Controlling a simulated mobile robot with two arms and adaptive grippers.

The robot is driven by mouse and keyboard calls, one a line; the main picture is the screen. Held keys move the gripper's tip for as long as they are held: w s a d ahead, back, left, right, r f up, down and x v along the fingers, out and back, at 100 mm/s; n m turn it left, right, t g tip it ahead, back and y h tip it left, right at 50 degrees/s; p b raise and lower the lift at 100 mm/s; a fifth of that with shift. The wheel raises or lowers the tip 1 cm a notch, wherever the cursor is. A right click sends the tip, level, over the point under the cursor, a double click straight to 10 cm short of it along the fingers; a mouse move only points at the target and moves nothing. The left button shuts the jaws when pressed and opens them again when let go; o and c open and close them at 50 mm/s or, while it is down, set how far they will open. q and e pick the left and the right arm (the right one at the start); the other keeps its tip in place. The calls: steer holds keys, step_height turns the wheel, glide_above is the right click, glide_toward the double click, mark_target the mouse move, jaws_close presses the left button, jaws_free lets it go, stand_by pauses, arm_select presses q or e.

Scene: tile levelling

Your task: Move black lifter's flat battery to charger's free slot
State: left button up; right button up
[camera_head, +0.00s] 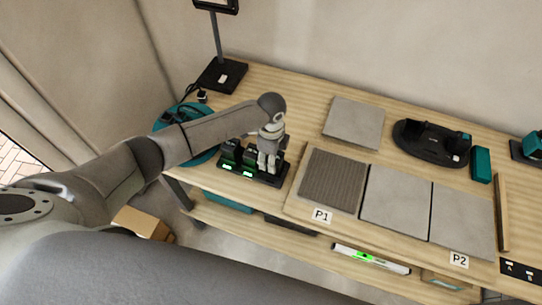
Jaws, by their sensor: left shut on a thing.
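The black charger (283,180) stands at the front left of the bench. Two dark blocks, the nearer-left one (229,150) and its neighbour (248,156), sit in it, with green lights in front. My left gripper (267,164) points down over the charger's right part and is shut on what appears to be the battery, mostly hidden by the fingers. I cannot tell whether it is fully seated. The black lifter (424,146) lies at the back right, an oval base with raised parts. My right gripper is not in view.
Grey tiles (395,196) lie in a row right of the charger, between labels P1 (322,215) and P2 (459,260). A loose tile (353,122) lies behind. A teal block (481,164) stands beside the lifter. A lamp base (222,76) stands at the back left.

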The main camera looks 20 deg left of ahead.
arm_select(q)
steer(key=shift+f, duration=0.5)
stand_by(0.3)
steer(key=o, duration=1.1)
steer(key=shift+r, duration=0.1)
step_height(320, 180, up, 12)
steer(key=shift+f, duration=0.1)
